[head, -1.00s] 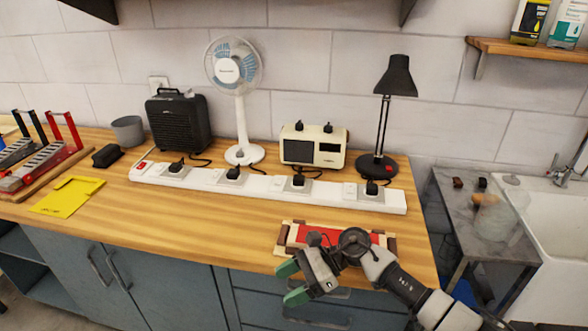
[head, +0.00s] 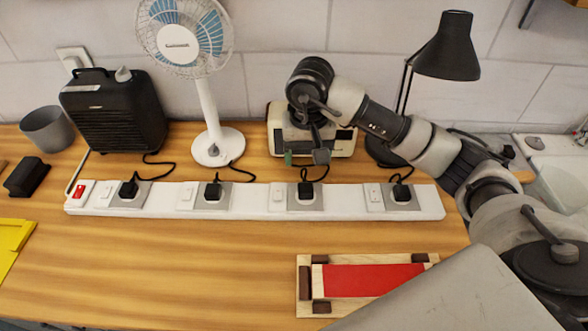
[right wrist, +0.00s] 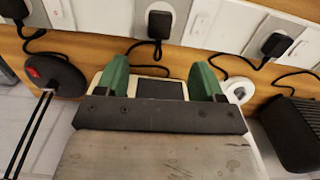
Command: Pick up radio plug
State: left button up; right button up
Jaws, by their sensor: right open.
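The radio plug (head: 306,190) is black and sits in the third socket from the left of the white power strip (head: 255,209). It also shows in the right wrist view (right wrist: 159,24), beyond the fingertips, with its cord running to the radio. My right gripper (head: 304,157) is open and empty, over the front of the cream radio (head: 343,143). In the right wrist view its green fingers (right wrist: 161,75) are spread wide, with the plug roughly in line with the gap and apart from them. My arm hides much of the radio. My left gripper is not in view.
Black plugs sit in the neighbouring sockets: the fan plug (head: 212,191) and the lamp plug (head: 402,193). The fan (head: 207,110), heater (head: 115,115) and black lamp (head: 447,48) stand behind the strip. A wooden frame with a red panel (head: 370,280) lies in front.

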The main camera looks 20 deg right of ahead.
aim_at(306, 188)
jog(key=f, duration=0.2)
jog(key=f+p, duration=0.1)
jog(key=shift+s+d+f, duration=0.1)
jog(key=shift+s+f, duration=0.2)
jog(key=shift+f, duration=0.7)
notch_tip(306, 188, down, 4)
jog(key=p, duration=0.2)
jog(key=shift+f+p, duration=0.1)
jog(key=shift+p, duration=0.2)
jog(key=shift+f, duration=0.35)
jog(key=shift+w+f, duration=0.1)
jog(key=shift+f, duration=0.15)
jog(key=c, duration=1.1)
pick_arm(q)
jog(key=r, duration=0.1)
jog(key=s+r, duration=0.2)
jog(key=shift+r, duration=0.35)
pick_arm(e)
jog(key=shift+r, duration=0.15)
